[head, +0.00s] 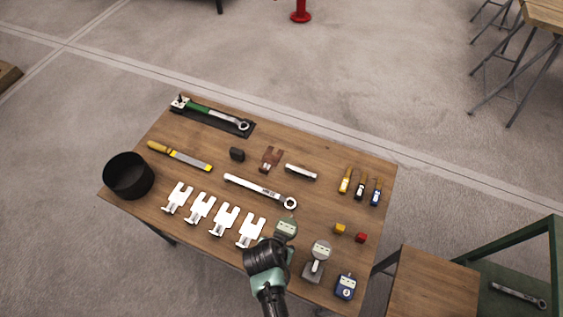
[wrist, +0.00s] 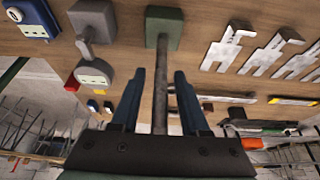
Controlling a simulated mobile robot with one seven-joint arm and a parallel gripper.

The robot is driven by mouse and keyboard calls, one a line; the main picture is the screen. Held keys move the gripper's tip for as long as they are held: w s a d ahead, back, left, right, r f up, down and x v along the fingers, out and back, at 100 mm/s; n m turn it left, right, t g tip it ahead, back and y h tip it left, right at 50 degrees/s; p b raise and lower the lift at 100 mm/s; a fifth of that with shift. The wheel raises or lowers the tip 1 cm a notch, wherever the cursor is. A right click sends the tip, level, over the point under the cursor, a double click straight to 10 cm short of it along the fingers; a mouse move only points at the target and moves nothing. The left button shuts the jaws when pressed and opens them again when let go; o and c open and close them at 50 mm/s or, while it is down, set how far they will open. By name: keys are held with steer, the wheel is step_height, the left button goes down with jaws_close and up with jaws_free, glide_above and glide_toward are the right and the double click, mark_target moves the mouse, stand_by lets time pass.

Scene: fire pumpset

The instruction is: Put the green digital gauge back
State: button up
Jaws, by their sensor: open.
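The green digital gauge (head: 286,228) is at the front edge of the table, its display head showing just beyond my gripper (head: 279,246) in the head view. In the wrist view its green base (wrist: 165,22) is at the top against the tabletop, and its grey stem runs down between the two blue fingers of my gripper (wrist: 160,82). The fingers are open, with a visible gap on each side of the stem. The gauge's head is mostly hidden behind the gripper body in the wrist view.
A grey gauge (head: 320,250) and a blue gauge (head: 346,287) stand close on the right. Several white forked plates (head: 225,220) lie to the left. Yellow (head: 340,229) and red (head: 361,238) blocks lie beyond. A black pot (head: 128,176) is at the left end.

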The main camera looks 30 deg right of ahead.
steer(key=p+v, duration=0.1)
steer(key=v, duration=1.1)
steer(key=w+r+n+t, duration=0.2)
steer(key=w+r+t, duration=0.2)
steer(key=w+r, duration=0.5)
steer(key=w+r+n+t, duration=0.1)
steer(key=w+r+t, duration=0.3)
steer(key=r, duration=0.9)
steer(key=w+r+n+t, duration=0.2)
steer(key=w+r+t, duration=0.2)
steer(key=w+r, duration=0.5)
steer(key=s+a+r+n+t+y, duration=0.1)
steer(key=s+a+r+t, duration=0.1)
steer(key=r, duration=0.7)
steer(key=s+a+r+n+t, duration=0.1)
steer(key=a+r+t, duration=0.15)
steer(key=r, duration=0.65)
steer(key=s+a+r+n+t+y, duration=0.1)
steer(key=s+r+t, duration=0.15)
steer(key=r, duration=0.55)
steer(key=s+a+r+n+t+y, duration=0.1)
steer(key=s+a+r+n+t, duration=0.1)
steer(key=s+r+t, duration=0.3)
steer(key=s+a+r, duration=0.1)
steer(key=s+r, duration=0.3)
steer(key=r, duration=0.5)
steer(key=shift+r+t+y, duration=0.2)
steer(key=shift+t+y, duration=0.1)
